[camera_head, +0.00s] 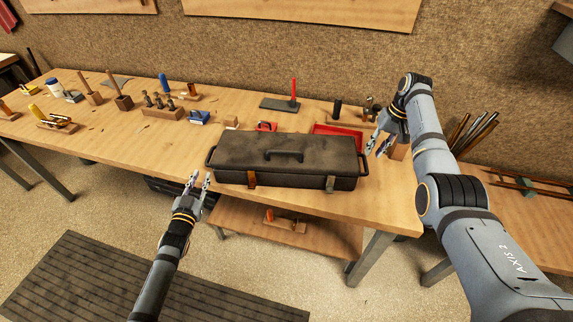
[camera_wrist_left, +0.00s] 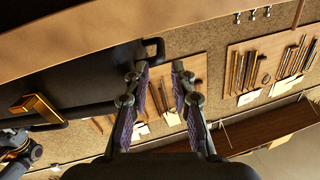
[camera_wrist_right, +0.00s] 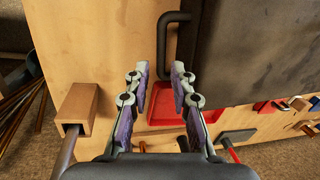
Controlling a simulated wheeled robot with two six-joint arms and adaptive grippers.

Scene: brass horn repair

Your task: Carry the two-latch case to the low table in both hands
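The dark two-latch case (camera_head: 285,152) lies closed on the workbench, along its front edge. It has a top handle, a brass-coloured latch (camera_head: 251,179) and a duller latch (camera_head: 330,184). My left gripper (camera_head: 198,180) is open and empty, just off the case's left end; in the left wrist view the left end handle (camera_wrist_left: 154,47) lies just beyond its fingertips. My right gripper (camera_head: 377,143) is open and empty near the right end; the right end handle (camera_wrist_right: 171,45) shows ahead of its fingertips. Neither gripper visibly touches the case.
A wooden surface (camera_head: 250,233) lies low under the bench, and another lower table (camera_head: 535,208) stands at the right; I cannot tell which is the low table. Several tools and a red tray (camera_wrist_right: 175,113) are behind the case. A dark mat (camera_head: 90,285) covers the left floor.

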